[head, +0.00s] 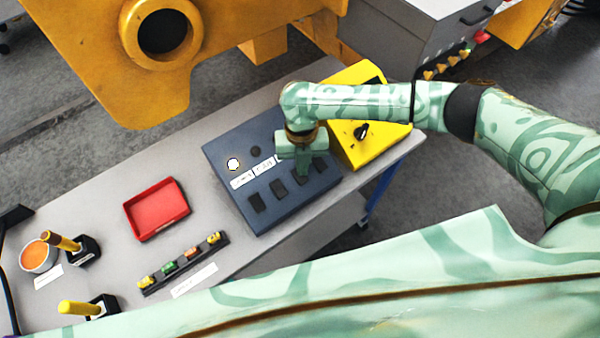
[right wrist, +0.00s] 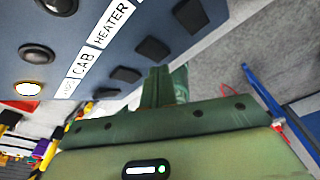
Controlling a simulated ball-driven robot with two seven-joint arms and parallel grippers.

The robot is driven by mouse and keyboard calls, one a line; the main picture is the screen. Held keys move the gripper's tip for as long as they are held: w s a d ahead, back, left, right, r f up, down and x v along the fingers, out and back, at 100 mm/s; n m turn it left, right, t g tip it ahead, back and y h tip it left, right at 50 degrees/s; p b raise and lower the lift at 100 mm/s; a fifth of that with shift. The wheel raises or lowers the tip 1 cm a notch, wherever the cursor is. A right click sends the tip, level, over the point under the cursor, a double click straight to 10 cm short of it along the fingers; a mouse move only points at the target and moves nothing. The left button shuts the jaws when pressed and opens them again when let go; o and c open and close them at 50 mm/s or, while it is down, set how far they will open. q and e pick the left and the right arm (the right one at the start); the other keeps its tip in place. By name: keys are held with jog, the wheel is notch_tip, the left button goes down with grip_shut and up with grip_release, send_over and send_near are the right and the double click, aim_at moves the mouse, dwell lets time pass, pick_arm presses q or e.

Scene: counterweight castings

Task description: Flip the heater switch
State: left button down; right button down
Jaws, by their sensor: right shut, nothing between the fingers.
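The blue-grey switch panel (head: 236,192) lies on the bench with a row of black rocker switches, white labels and round lamps. In the right wrist view the HEATER label (right wrist: 113,22) sits between a dark lamp (right wrist: 60,4) and the black heater switch (right wrist: 152,48). The CAB label (right wrist: 83,66) is beside it. My right gripper (head: 304,173) is shut and empty, pointing down over the panel and partly hiding the switches there. In the right wrist view its fingertips (right wrist: 160,73) are close to the heater switch; I cannot tell whether they touch. My left gripper is out of view.
One panel lamp (head: 233,164) glows white. A yellow box (head: 348,148) with a black knob stands right of the panel. A red tray (head: 156,208), a strip of small coloured parts (head: 180,263) and yellow-handled tools (head: 64,242) lie left. Yellow machinery (head: 100,50) overhangs behind.

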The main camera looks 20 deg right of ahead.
aim_at(302, 178)
jog(key=shift+f+b, duration=0.85)
jog(key=shift+f, duration=0.55)
dwell(0.4)
notch_tip(302, 178, up, 7)
jog(key=p, duration=0.7)
jog(key=shift+p, duration=0.35)
